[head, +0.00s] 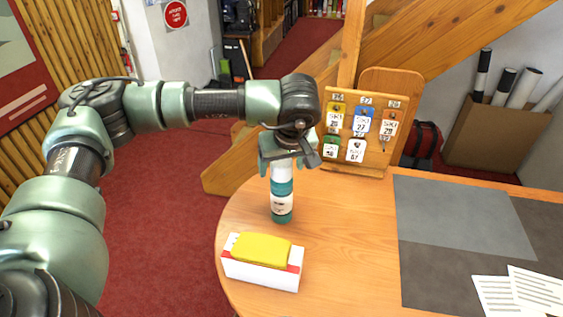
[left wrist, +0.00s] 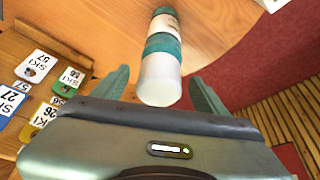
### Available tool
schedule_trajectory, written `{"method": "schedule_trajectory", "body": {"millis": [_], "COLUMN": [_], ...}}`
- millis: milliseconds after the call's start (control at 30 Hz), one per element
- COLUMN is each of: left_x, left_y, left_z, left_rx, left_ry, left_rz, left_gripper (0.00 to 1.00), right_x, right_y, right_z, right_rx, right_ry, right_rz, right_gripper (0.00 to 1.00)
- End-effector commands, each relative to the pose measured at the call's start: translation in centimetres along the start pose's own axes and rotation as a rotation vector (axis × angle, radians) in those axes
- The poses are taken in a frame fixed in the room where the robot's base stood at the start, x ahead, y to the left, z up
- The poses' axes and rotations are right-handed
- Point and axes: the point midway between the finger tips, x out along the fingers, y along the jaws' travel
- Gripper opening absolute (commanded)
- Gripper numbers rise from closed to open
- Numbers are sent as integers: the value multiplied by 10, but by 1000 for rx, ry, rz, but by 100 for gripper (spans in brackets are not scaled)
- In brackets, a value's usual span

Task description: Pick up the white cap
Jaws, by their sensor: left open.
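The white cap (head: 281,174) tops a teal and white bottle (head: 281,207) that stands upright near the table's rounded left edge. In the left wrist view the cap (left wrist: 160,82) shows as a white cylinder at the near end of the bottle (left wrist: 164,35). My left gripper (head: 286,163) is open above the bottle, around the cap's top in the head view. Its two fingers (left wrist: 160,92) show on either side of the cap in the left wrist view, with gaps visible. The cap's very top is hidden by the gripper in the head view. My right gripper is not in view.
A white box (head: 262,275) with a yellow sponge-like block (head: 262,249) lies in front of the bottle. A wooden board with several coloured ski tags (head: 361,123) stands behind to the right. A grey mat (head: 450,220) and papers (head: 535,290) lie at the right.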

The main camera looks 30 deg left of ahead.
Motion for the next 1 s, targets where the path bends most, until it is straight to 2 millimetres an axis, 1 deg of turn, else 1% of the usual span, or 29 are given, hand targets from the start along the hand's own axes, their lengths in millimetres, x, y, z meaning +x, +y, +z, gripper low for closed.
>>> {"method": "schedule_trajectory", "body": {"millis": [100,167,200,267,300,333,600,733,867,967,1000], "left_x": [0,0,0,0,0,0,0,-7,-27,-52,-63], "left_y": [0,0,0,0,0,0,0,0,1,1,1], "left_z": [0,0,0,0,0,0,0,-3,-11,-22,-26], "left_rx": [0,0,0,0,0,0,0,0,0,-1,-2], "left_ry": [0,0,0,0,0,0,0,0,0,1,1], "left_rz": [0,0,0,0,0,0,0,1,2,3,3], "left_gripper": [73,56,45,28,17,11,10,10,10,10,10], "right_x": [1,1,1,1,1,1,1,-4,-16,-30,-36], "right_y": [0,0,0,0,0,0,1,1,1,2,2], "right_z": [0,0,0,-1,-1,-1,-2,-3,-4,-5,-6], "right_rx": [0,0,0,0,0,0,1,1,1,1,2], "right_ry": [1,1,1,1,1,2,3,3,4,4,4], "right_rz": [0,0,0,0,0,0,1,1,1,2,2], "right_gripper": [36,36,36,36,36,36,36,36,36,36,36]}}
